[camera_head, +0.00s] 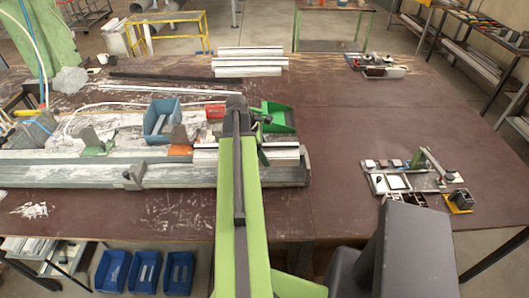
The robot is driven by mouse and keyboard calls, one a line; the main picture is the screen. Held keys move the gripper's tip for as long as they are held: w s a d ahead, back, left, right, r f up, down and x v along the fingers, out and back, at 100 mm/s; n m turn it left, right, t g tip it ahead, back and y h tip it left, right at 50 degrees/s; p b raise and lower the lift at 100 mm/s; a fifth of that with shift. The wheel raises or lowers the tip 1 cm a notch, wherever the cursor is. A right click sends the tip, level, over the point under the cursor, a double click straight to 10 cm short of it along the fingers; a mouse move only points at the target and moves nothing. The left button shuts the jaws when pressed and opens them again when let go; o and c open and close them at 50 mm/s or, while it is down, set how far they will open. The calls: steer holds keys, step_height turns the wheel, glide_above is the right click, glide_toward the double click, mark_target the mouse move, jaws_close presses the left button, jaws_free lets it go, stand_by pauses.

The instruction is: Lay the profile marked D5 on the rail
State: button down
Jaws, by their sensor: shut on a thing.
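The long grey rail (75,176) runs along the front left of the bench. A pale profile shows on both sides of my arm, its right part (281,154) and its left part (205,156), at the rail's right end. My gripper (262,146) is mostly hidden behind my green arm, with only a dark part beside it showing. It is shut on what looks like this profile. I cannot tell whether the profile touches the rail. Several pale profiles (249,62) lie in a group at the back of the bench. No D5 marking is readable.
A blue bin (161,121), a red box (214,111) and a green tray (279,117) stand behind the rail. A dark clamp (132,178) sits on the rail. Fixtures with small parts (411,177) stand at right. The bench's right middle (370,110) is clear.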

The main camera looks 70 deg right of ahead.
steer(key=shift+f+b, duration=3.3)
steer(key=shift+f, duration=0.4)
steer(key=shift+f+b, duration=0.3)
steer(key=shift+c, duration=1.3)
jaws_free()
steer(key=p+v, duration=1.5)
steer(key=v, duration=0.1)
steer(key=shift+s+r, duration=0.1)
steer(key=shift+r, duration=0.15)
steer(key=shift+w+a+r+p, duration=0.1)
steer(key=shift+w+r+p, duration=0.2)
steer(key=shift+r+p, duration=0.3)
steer(key=shift+f, duration=0.15)
